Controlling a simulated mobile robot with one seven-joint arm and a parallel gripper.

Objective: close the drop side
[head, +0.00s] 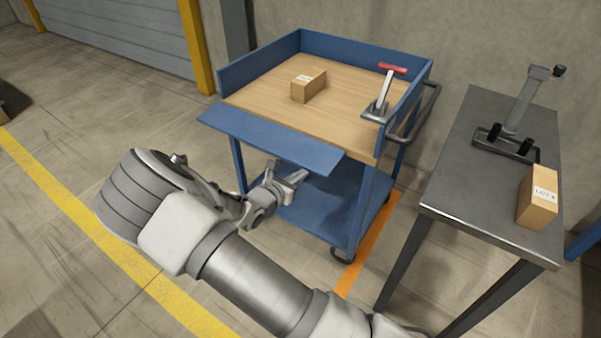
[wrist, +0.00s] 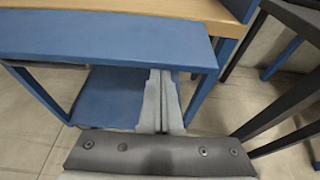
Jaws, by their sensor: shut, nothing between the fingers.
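The drop side (head: 270,142) is a flat blue panel along the near edge of the blue cart. It hangs folded outward from the wooden top (head: 262,97), roughly level and tilted a little down. In the wrist view the drop side (wrist: 105,38) fills the upper left. My gripper (head: 298,178) is shut and empty, just below and in front of the panel's outer edge, near its right half. In the wrist view its fingers (wrist: 162,85) point forward and reach toward the panel's edge; whether they touch it I cannot tell.
A cardboard box (head: 309,86) and a red-handled clamp (head: 385,92) stand on the cart top. The blue lower shelf (head: 320,212) lies below. A grey metal table (head: 465,190) on the right holds another clamp (head: 515,120) and a labelled box (head: 538,197).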

